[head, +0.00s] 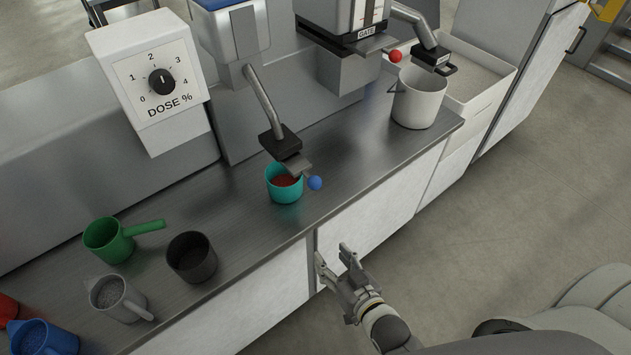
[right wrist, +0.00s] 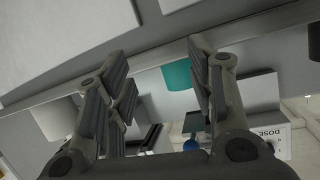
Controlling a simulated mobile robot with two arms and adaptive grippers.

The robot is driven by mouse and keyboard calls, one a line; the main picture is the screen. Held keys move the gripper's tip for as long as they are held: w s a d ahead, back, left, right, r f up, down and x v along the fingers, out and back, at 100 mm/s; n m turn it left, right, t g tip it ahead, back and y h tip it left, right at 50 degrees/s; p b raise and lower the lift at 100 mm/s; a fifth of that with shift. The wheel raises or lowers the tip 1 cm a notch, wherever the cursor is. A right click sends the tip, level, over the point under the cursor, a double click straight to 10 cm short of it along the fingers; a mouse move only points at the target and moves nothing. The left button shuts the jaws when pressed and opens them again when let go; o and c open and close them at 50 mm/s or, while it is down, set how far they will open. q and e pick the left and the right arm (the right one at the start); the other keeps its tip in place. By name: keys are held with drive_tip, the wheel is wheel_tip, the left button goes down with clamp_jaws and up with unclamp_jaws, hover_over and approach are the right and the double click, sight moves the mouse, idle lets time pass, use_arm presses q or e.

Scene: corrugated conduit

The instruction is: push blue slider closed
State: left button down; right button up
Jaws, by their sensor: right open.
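The blue slider's round knob (head: 315,183) is at the end of a flat grey plate (head: 298,166) under a black outlet block (head: 280,142). The plate sticks out from the block toward the counter's front edge. A teal cup (head: 284,190) with red contents stands beneath the outlet. It also shows between my fingers in the right wrist view (right wrist: 178,75). My right gripper (head: 333,254) is open and empty, in front of the counter edge, below and apart from the knob. My left gripper is not in view.
The counter (head: 235,208) holds a green handled cup (head: 108,240), a dark cup (head: 191,258) and a grey jug (head: 118,298). A red knob (head: 395,56) sits by a white pot (head: 419,97) at the right. A dose dial (head: 162,82) stands behind. The floor at right is clear.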

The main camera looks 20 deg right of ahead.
sight(318, 188)
wheel_tip(318, 188, up, 17)
drive_tip(key=w+t, duration=0.1)
drive_tip(key=t, duration=0.3)
drive_tip(key=shift+m, duration=0.3)
drive_tip(key=w, duration=0.3)
drive_tip(key=w+p, duration=0.1)
drive_tip(key=w, duration=0.3)
drive_tip(key=w+a, duration=0.1)
drive_tip(key=w, duration=0.2)
drive_tip(key=shift+w+f+p, duration=0.15)
drive_tip(key=shift+w+p, duration=0.2)
clamp_jaws()
